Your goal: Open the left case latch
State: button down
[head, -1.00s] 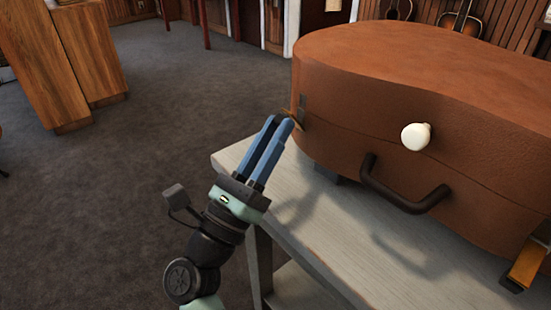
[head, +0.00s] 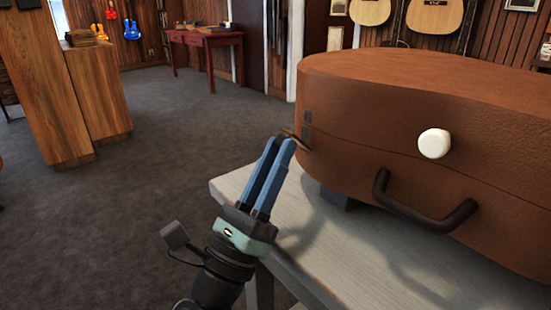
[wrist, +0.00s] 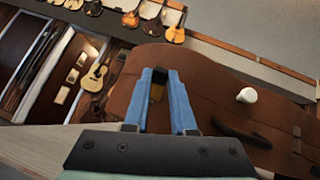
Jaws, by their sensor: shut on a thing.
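The brown instrument case (head: 400,110) lies shut on a pale table. The left case latch (head: 297,139) is a thin brass-coloured piece at the case's left end, standing out from the side below a small dark plate (head: 307,117). My gripper (head: 281,142) has its two blue fingers at this latch, close together and shut on it. In the wrist view, the brass latch (wrist: 157,92) shows between the fingers, against the case (wrist: 205,80). The fingers partly hide the latch.
A dark handle (head: 425,207) and a white round knob (head: 434,143) stick out from the case's front. The pale table (head: 335,245) is bare in front of it. Open carpet (head: 170,130) lies to the left, with a wooden counter (head: 95,95) and a red table (head: 205,40) beyond.

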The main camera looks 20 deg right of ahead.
jog(key=c, duration=0.7)
grip_release()
jog(key=shift+c, duration=0.2)
jog(key=v, duration=1.3)
